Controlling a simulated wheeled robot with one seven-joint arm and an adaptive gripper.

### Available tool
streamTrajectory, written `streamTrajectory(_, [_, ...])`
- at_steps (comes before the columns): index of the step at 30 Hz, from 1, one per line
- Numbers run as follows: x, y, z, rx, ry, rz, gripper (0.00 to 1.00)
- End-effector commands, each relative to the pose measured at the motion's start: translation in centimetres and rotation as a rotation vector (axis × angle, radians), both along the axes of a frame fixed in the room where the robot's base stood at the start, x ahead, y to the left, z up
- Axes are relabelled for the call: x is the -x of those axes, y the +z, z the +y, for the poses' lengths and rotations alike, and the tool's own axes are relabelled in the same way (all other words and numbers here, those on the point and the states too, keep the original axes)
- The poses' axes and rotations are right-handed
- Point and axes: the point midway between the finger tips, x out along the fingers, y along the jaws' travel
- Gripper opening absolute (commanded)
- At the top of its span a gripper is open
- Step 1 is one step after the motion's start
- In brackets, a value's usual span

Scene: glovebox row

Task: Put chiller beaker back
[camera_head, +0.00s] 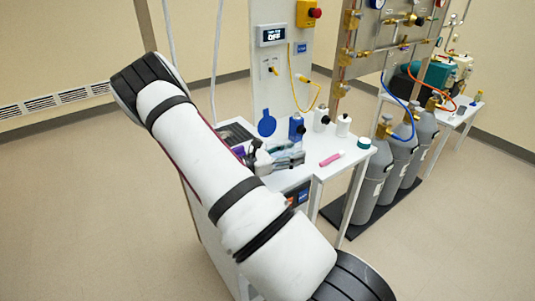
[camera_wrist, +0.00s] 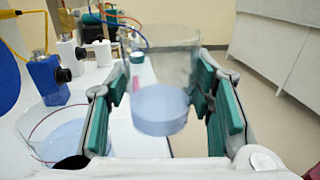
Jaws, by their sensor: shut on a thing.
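In the wrist view a clear glass beaker (camera_wrist: 160,108) with pale blue contents stands between the teal pads of my gripper (camera_wrist: 162,82), which is shut on it. The beaker looks upright, with the white bench top behind and below it; whether its base touches the bench cannot be told. In the head view my gripper (camera_head: 286,159) is low over the bench, partly hidden by my arm, and the beaker cannot be made out there. A second clear round vessel (camera_wrist: 62,138) with pale blue contents is left of my gripper in the wrist view, partly cut off by the finger.
A blue bottle (camera_head: 296,127) and two white bottles (camera_head: 321,119) stand along the back of the bench. A pink object (camera_head: 331,159) and a teal-lidded jar (camera_head: 364,143) lie toward its right end. Grey gas cylinders (camera_head: 397,155) stand beyond. Open floor lies right of the bench.

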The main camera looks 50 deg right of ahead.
Motion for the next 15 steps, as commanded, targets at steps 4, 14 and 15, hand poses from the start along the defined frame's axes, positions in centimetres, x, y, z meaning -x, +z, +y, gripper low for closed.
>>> streamTrajectory(4, [-1.5,0.0,1.2,0.001,0.044,0.000,0.16])
streamTrajectory(14, [-9.7,-0.4,5.7,-0.004,0.204,-0.003,0.16])
streamTrajectory(15, [-10.8,-0.3,6.2,-0.005,0.218,-0.004,0.16])
